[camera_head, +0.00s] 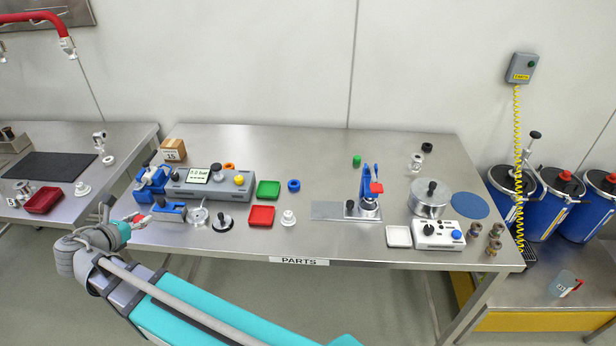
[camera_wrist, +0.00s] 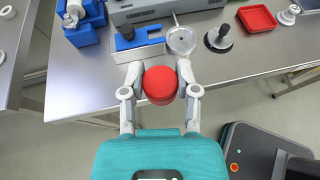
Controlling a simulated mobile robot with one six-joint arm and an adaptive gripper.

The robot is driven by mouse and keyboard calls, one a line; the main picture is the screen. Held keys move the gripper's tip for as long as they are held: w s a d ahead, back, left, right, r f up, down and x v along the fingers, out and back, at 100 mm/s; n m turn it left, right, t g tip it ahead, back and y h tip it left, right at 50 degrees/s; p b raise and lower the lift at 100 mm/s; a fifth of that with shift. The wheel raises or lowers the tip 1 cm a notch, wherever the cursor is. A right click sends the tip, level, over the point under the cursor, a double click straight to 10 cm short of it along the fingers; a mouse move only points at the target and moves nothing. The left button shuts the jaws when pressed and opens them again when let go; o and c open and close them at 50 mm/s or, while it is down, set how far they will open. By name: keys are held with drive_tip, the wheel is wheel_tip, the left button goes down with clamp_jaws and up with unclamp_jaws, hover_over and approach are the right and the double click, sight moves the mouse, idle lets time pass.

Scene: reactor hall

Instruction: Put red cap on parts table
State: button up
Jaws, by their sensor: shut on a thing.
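The round red cap (camera_wrist: 160,85) is held between the two fingers of my gripper (camera_wrist: 160,68) in the wrist view. The fingers are shut on its sides. In the wrist view the cap overlaps the front edge of the tabletop (camera_wrist: 85,95). It appears above the table, not resting on it. The table has a "PARTS" label (camera_head: 299,261) on its front edge.
Red (camera_head: 261,216) and green (camera_head: 268,190) trays lie farther right. The table's back middle is bare. Another table (camera_head: 110,140) stands left.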

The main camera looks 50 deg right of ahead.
drive_tip(key=shift+d, duration=0.1)
drive_tip(key=w+d+g, duration=0.1)
drive_tip(key=w+d, duration=0.3)
drive_tip(key=d, duration=0.4)
drive_tip(key=shift+w+r+m, duration=0.15)
drive_tip(key=shift+w+m, duration=0.1)
drive_tip(key=shift+m, duration=0.15)
drive_tip(key=shift+w, duration=0.1)
drive_tip(key=shift+w+a+f+b, duration=1.15)
drive_tip(key=shift+w+f+b, duration=0.35)
drive_tip(key=shift+w, duration=0.35)
drive_tip(key=shift+w+a+f+b, duration=1.15)
drive_tip(key=shift+w+f+b, duration=0.3)
drive_tip(key=shift+w, duration=0.4)
drive_tip(key=shift+w+a+f+b, duration=1.15)
drive_tip(key=shift+w+f+b, duration=0.35)
drive_tip(key=shift+w, duration=0.35)
drive_tip(key=shift+f, duration=0.15)
